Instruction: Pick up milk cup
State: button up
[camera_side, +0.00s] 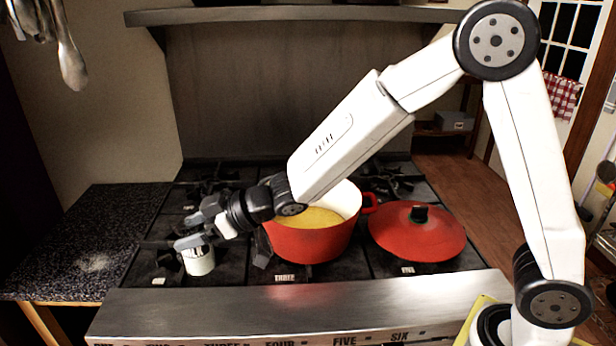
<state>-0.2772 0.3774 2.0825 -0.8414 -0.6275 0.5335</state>
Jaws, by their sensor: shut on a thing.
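The milk cup (200,264) is a small pale cup at the front left of the stove. It looks upright, at about the height of the burner grates; I cannot tell whether it touches them. My gripper (195,238) reaches in from the right and is shut on the cup at its rim. The fingers cover part of the cup's top, so what is inside is hidden.
A red pot (312,242) with yellow contents stands right of my gripper, close under my arm. A red lid (417,232) with a dark knob lies further right on the stove. A speckled dark counter (75,245) at left is mostly clear. A shelf (290,15) runs above.

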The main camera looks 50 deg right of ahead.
notch_tip(320, 180, up, 15)
jog(key=shift+r, duration=0.2)
dwell(1.1)
jog(key=shift+r, duration=0.2)
dwell(0.3)
jog(key=shift+f, duration=0.1)
dwell(0.4)
jog(key=d+f+m+t+h, duration=0.2)
jog(key=d+f+m+h, duration=0.2)
jog(key=d, duration=0.5)
jog(key=d+f+m+t+h, duration=0.2)
jog(key=d+f+m+h, duration=0.3)
jog(key=d+f, duration=0.4)
jog(key=shift+w+d+f+h, duration=0.2)
jog(key=shift+w+h, duration=0.1)
jog(key=shift+w, duration=0.15)
dwell(0.9)
